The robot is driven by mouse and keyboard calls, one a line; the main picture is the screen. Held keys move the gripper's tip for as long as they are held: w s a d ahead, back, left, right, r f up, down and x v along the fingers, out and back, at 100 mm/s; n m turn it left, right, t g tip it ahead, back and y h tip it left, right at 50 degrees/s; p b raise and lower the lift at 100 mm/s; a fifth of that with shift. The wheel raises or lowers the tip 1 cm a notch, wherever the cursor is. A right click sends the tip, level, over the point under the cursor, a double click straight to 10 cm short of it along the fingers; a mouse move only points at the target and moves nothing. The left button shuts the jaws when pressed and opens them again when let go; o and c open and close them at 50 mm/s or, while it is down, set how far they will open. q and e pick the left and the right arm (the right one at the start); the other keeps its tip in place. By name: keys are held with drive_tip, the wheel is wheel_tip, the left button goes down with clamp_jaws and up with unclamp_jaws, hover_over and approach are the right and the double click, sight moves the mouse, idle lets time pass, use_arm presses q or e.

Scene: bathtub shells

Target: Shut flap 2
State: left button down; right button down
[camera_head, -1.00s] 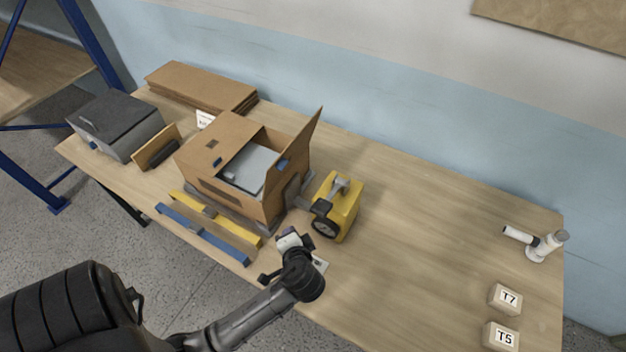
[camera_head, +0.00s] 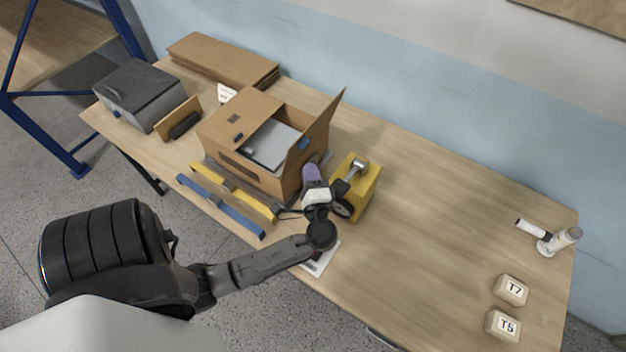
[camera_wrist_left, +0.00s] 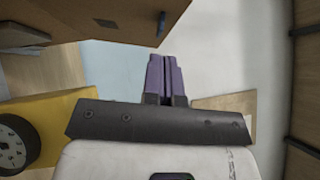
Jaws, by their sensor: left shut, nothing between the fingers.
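A brown cardboard box (camera_head: 228,148) stands on the table with its top partly open. Its left top flap (camera_head: 240,112) lies flat over the left part, and its right flap (camera_head: 322,130) stands up, leaning outward. I cannot tell by a label which is flap 2. A grey item (camera_head: 271,145) shows in the opening. My left gripper (camera_head: 310,172) is shut and empty, just right of the box and below the standing flap. In the left wrist view its purple fingers (camera_wrist_left: 166,75) are together, with a cardboard panel (camera_wrist_left: 95,22) close ahead at upper left. The right gripper is not in view.
A yellow device with a gauge (camera_head: 362,188) stands close right of the gripper. Yellow (camera_head: 235,192) and blue (camera_head: 220,206) bars lie in front of the box. A grey case (camera_head: 140,92) and cardboard sheets (camera_head: 222,62) are left and behind. The table's right middle is clear.

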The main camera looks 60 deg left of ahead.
use_arm(q)
drive_tip(key=shift+p+x, duration=0.5)
drive_tip(key=shift+x, duration=1.65)
